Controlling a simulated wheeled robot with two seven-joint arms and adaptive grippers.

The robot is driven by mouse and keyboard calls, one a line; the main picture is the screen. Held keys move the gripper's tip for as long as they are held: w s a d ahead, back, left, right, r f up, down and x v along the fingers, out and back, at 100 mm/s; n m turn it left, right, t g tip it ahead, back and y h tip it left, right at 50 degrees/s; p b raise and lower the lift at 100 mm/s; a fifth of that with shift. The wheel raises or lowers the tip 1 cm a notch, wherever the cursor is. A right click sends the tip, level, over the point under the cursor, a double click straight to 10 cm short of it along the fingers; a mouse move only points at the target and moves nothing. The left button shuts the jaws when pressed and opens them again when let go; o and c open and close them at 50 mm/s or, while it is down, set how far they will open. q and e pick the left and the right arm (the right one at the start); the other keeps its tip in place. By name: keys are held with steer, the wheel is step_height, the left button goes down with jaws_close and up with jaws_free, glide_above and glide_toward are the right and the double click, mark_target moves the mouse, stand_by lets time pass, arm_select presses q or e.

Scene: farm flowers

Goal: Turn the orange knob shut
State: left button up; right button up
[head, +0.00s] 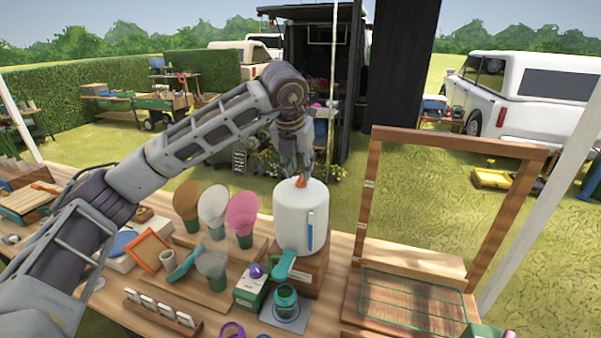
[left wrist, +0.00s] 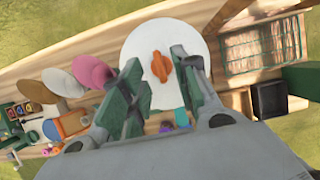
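The orange knob (left wrist: 160,67) sits on top of a white rounded canister (head: 291,220), which stands on a wooden block (head: 314,268) on the table. In the head view the knob (head: 300,182) shows just below my left gripper (head: 299,172). My left gripper points straight down over it. In the left wrist view the fingers of my left gripper (left wrist: 158,85) are spread apart, with the knob visible between and slightly beyond them. I cannot tell whether a finger touches it. My right gripper is not in view.
A wooden frame (head: 372,196) stands upright to the right of the canister. A teal-handled cup (head: 285,298) on a small mat and a green box (head: 250,290) sit in front. Space above the canister is otherwise clear.

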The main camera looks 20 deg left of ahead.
mark_target(301, 181)
arm_select(q)
steer(key=shift+x, duration=0.85)
steer(key=shift+w+f, duration=0.15)
steer(key=shift+f, duration=0.3)
jaws_close()
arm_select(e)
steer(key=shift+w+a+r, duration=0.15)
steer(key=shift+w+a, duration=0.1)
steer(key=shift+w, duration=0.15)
